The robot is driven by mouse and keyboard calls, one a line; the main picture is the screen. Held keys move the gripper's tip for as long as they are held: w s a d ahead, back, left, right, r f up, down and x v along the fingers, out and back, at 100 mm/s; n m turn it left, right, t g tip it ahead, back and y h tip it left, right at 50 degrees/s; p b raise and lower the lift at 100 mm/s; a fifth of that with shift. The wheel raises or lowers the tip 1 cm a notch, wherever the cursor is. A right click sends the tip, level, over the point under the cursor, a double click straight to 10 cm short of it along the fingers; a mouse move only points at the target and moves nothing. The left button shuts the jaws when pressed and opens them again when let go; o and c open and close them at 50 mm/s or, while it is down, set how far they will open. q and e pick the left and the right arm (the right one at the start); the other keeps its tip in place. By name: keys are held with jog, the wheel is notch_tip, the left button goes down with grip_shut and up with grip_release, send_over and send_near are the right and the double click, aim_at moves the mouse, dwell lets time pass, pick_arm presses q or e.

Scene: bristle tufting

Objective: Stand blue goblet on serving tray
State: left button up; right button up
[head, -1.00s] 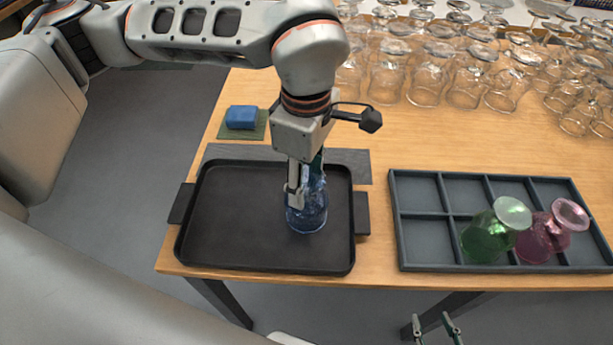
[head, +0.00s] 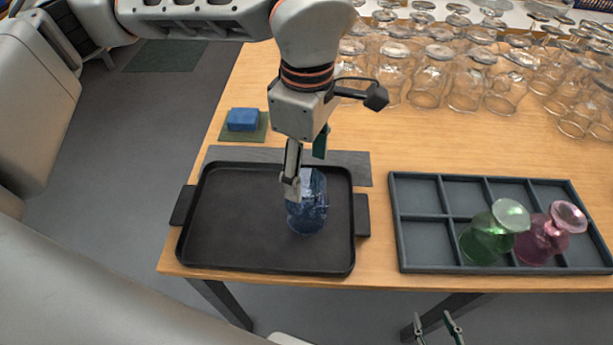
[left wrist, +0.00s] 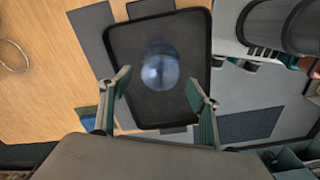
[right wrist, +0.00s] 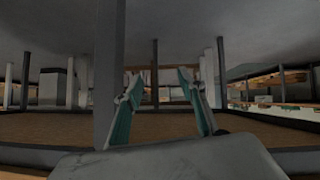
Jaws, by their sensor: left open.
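The blue goblet (head: 308,212) stands on the right part of the black serving tray (head: 235,215). It looks upright, though which end is down is hard to tell. In the left wrist view the goblet (left wrist: 160,68) shows from above, within the tray's rim (left wrist: 207,60). My left gripper (head: 305,170) is open just above and behind the goblet, partly overlapping it in the head view. In the left wrist view its fingers (left wrist: 157,90) are wide apart with nothing between them. My right gripper (head: 437,328) is low, beyond the table's front edge; its fingers (right wrist: 158,75) are apart and empty.
A grey divided rack (head: 420,267) right of the tray holds a tilted green goblet (head: 487,240) and a pink goblet (head: 540,242). Many clear glasses (head: 430,80) crowd the back right. A blue sponge (head: 242,119) lies behind the tray. The tray's left part is clear.

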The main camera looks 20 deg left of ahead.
pick_arm(q)
notch_tip(320, 180, up, 8)
jog(key=shift+p, duration=0.35)
dwell(0.4)
